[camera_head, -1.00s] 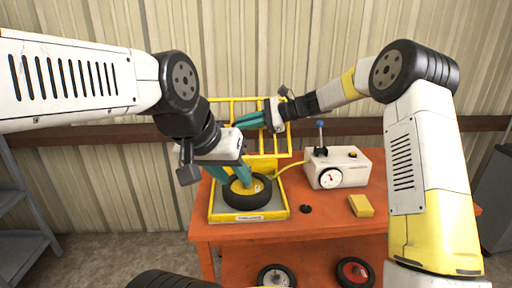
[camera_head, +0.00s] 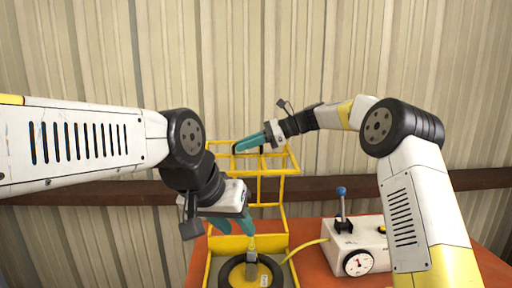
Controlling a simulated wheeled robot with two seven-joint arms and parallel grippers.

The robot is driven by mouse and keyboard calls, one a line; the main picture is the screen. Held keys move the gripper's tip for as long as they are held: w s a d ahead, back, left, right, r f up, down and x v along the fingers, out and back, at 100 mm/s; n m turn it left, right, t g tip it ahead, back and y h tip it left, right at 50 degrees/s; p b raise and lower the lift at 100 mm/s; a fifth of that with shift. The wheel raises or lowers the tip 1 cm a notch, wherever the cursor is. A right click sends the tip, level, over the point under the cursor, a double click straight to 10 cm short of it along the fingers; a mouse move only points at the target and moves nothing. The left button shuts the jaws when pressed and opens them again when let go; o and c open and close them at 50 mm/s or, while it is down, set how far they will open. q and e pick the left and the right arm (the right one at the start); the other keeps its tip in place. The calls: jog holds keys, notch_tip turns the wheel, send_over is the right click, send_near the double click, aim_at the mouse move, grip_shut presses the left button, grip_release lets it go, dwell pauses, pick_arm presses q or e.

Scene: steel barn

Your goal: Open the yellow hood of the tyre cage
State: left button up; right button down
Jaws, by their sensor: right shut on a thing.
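The yellow hood (camera_head: 268,204) is a barred frame standing raised at the back of the tyre cage (camera_head: 210,258). My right gripper (camera_head: 249,143) is at its upper part, with teal fingers shut on a top bar. A black tyre (camera_head: 229,272) with a yellow hub lies in the cage's base, cut off by the lower picture edge. My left gripper (camera_head: 234,226) hangs above and behind the tyre, in front of the hood's lower left part. Its teal fingers are apart with nothing seen between them, and its body hides part of the hood.
A white box (camera_head: 372,233) with a round gauge and a blue-knobbed lever stands to the right on the orange table (camera_head: 312,262). A yellow hose (camera_head: 306,246) runs from it to the cage. A corrugated wall (camera_head: 330,60) with a brown rail is behind.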

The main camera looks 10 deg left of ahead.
jog(key=shift+w+a+f, duration=0.1)
jog(key=shift+w+f, duration=0.05)
jog(key=shift+w, duration=0.3)
jog(key=c, duration=1.8)
grip_release()
jog(key=shift+o, duration=0.2)
jog(key=v, duration=0.8)
jog(key=shift+a, duration=0.1)
